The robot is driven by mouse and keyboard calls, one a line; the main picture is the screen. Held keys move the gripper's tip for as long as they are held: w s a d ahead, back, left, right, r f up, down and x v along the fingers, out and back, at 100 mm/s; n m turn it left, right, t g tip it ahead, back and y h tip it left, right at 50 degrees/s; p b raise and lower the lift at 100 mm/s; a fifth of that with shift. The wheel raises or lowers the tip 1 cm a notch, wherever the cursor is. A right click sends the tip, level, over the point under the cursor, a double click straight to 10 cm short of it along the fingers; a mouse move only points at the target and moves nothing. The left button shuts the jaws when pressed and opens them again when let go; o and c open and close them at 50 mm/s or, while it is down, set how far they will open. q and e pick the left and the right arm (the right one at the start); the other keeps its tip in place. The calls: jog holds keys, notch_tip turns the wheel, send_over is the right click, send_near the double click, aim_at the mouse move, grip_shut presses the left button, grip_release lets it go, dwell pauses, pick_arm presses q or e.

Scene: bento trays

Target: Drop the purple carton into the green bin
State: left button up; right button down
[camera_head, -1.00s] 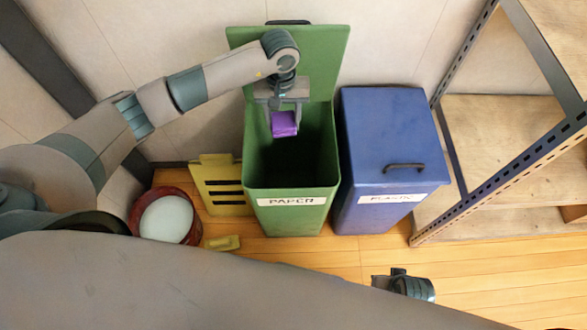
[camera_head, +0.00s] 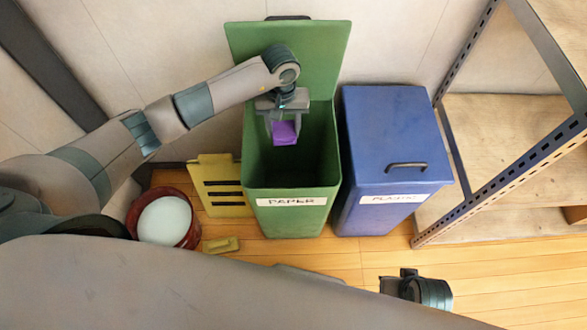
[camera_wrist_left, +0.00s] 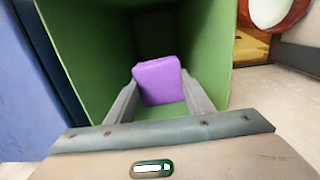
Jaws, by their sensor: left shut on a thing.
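The purple carton (camera_head: 285,132) is held between the fingers of my left gripper (camera_head: 284,126), over the open mouth of the green bin (camera_head: 291,215). The bin is labelled PAPER, and its lid (camera_head: 290,60) stands raised against the wall. In the left wrist view the purple carton (camera_wrist_left: 158,80) sits between both fingers, with the green bin's inner walls (camera_wrist_left: 85,50) around and below it. The carton's exact height against the rim is hard to tell. A dark part of my right arm shows low in the head view; its fingertips are not visible.
A blue bin (camera_head: 390,140) with a closed lid stands right of the green bin. A metal shelf rack (camera_head: 500,150) is farther right. A yellow slotted panel (camera_head: 222,180), a red bucket (camera_head: 190,235) with pale contents and a small yellow piece (camera_head: 221,245) are at the left.

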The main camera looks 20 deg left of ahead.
pick_arm(q)
jog(key=o, duration=1.1)
jog(key=shift+r, duration=0.15)
notch_tip(320, 180, up, 17)
pick_arm(e)
jog(key=shift+v, duration=0.95)
jog(key=shift+f, duration=0.15)
